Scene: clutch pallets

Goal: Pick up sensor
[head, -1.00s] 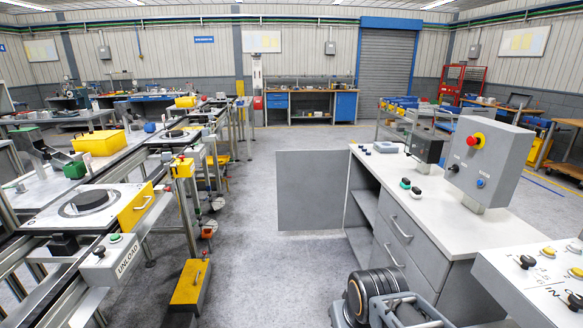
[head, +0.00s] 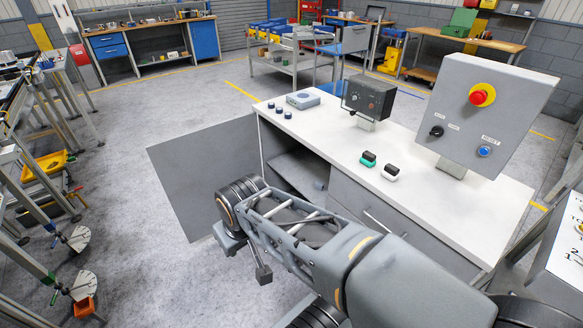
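I cannot tell for sure which thing is the sensor. On the white-topped grey cabinet (head: 440,215) lie a small grey-blue box (head: 303,99) and three small dark blue round pieces (head: 280,110) near its far left corner. Nearer the middle are a green-and-black piece (head: 368,159) and a white-and-black piece (head: 390,172), side by side. My arm (head: 300,235) reaches from the lower right toward the cabinet's open front and hides part of it. I cannot make out my gripper's fingers.
The cabinet's grey door (head: 200,175) stands open to the left. A dark control box (head: 368,98) and a tall grey panel with a red button (head: 485,110) stand on the top. A blue-binned cart (head: 290,62) is behind.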

